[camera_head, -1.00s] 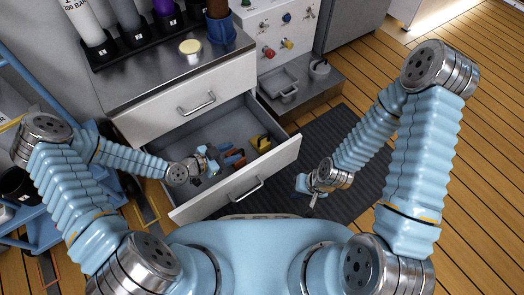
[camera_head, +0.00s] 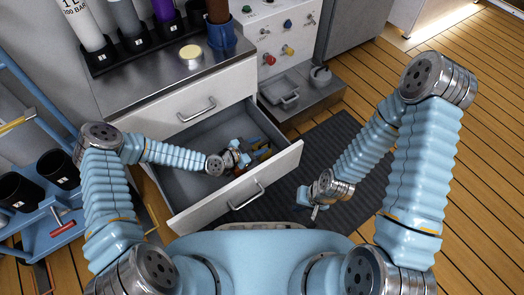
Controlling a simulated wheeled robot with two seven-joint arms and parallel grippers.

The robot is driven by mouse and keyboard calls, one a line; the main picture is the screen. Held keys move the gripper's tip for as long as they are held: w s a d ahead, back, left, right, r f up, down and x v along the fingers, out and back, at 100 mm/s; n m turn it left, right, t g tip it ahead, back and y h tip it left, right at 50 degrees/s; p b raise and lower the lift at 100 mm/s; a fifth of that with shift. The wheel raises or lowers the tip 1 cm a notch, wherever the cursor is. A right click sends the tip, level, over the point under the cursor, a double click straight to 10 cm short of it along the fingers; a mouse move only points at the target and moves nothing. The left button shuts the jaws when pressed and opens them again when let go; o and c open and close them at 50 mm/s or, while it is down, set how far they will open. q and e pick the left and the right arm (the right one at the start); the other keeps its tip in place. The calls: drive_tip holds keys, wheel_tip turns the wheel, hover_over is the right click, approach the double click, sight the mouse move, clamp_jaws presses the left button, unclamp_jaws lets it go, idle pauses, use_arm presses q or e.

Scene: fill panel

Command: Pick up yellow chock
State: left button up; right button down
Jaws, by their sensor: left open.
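The yellow chock (camera_head: 264,152) lies in the right part of the open drawer (camera_head: 205,216). It is small in the picture and partly covered by my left gripper. My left gripper (camera_head: 247,157) is open and low inside the drawer, just left of the chock. I cannot tell whether its fingers touch or surround the chock. My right gripper (camera_head: 314,211) hangs over the dark mat, right of the drawer and apart from it. Its fingers are too small to tell open from shut.
Other small coloured items in the drawer are mostly hidden behind my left gripper. The steel counter (camera_head: 150,84) above holds bottles in a black rack, a round yellow-topped item (camera_head: 190,52) and a blue cup (camera_head: 221,36). The dark mat (camera_head: 345,150) is clear. A blue cart (camera_head: 30,222) stands left.

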use_arm(q)
drive_tip(key=shift+w+d, duration=0.1)
drive_tip(key=shift+d, duration=0.05)
clamp_jaws()
drive_tip(key=shift+f, duration=0.1)
idle(1.3)
